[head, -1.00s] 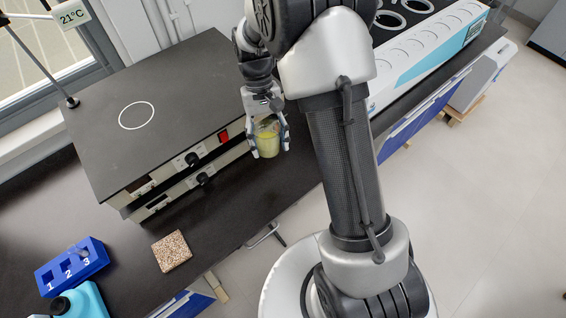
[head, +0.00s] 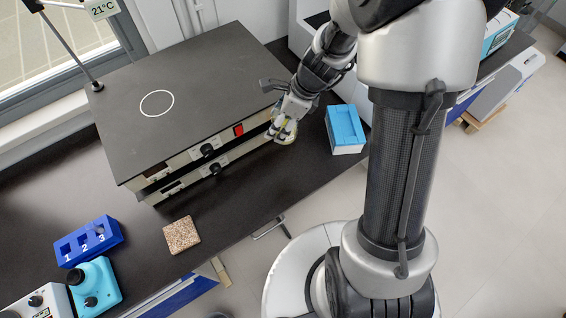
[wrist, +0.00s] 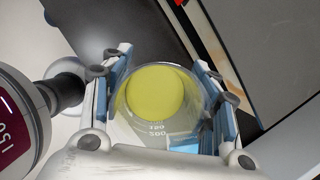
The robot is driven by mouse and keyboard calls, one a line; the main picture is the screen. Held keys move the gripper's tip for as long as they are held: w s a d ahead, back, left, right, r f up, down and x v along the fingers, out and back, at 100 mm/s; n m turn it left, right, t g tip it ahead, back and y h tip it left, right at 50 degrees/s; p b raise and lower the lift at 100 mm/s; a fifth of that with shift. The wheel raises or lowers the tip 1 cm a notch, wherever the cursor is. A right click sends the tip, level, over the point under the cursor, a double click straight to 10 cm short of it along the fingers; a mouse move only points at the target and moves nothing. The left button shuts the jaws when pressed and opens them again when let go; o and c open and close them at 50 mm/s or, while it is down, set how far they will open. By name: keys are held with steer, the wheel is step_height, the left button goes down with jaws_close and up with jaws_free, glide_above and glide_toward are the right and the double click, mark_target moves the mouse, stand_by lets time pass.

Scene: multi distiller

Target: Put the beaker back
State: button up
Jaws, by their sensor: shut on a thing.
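The glass beaker (wrist: 152,92) holds yellow liquid and sits between the two blue-padded fingers of my gripper (wrist: 162,95) in the wrist view. In the head view my gripper (head: 284,127) is beside the right end of the front of the black-topped hotplate unit (head: 200,80), shut on the beaker (head: 285,138). The beaker is partly hidden by the fingers there. I cannot tell whether its base touches the bench. A white circle (head: 157,104) marks the hotplate unit's top, and nothing stands on it.
A speckled square tile (head: 181,234) lies on the dark bench. A blue numbered rack (head: 88,241) and a turquoise device (head: 96,287) are at the lower left. A blue-and-white box (head: 345,130) stands right of my gripper. Bench between tile and gripper is clear.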

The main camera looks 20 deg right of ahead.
step_height(320, 180, down, 19)
steer(key=b, duration=0.9)
steer(key=shift+f, duration=0.15)
steer(key=shift+f+b, duration=0.25)
steer(key=shift+b, duration=0.05)
steer(key=o, duration=1.2)
steer(key=shift+r, duration=0.1)
